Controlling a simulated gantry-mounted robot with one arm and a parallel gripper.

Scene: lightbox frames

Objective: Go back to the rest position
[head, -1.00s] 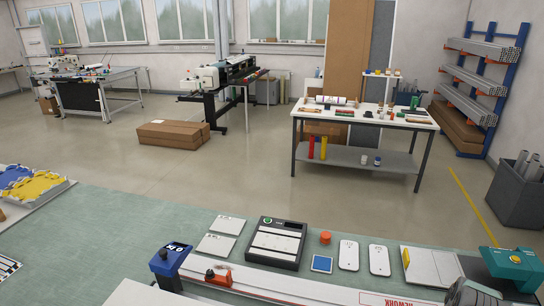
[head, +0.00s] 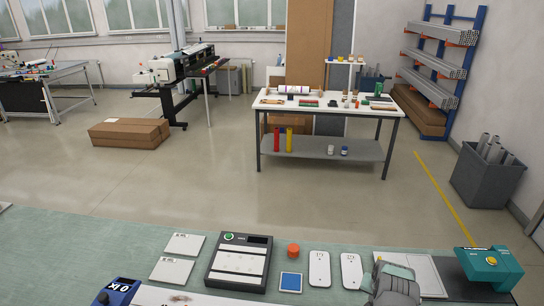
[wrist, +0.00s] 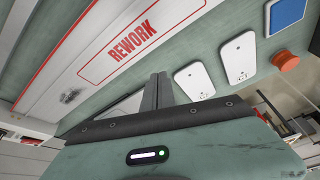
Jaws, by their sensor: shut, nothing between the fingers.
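My gripper (wrist: 158,92) shows in the wrist view with its two dark grey fingers together and nothing between them. It is over the green worktop, beside the long white tray marked REWORK (wrist: 130,42). Two white plates with small holes lie to the right of the fingers; the nearer one (wrist: 194,80) is close to them. In the head view a grey part of my arm shows at the bottom right, and the fingertips cannot be made out there.
The green worktop (head: 60,250) holds a black-framed device (head: 240,262), an orange knob (head: 293,250), a blue square (head: 291,282) and a teal unit (head: 488,266) at the right. Open floor lies beyond.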

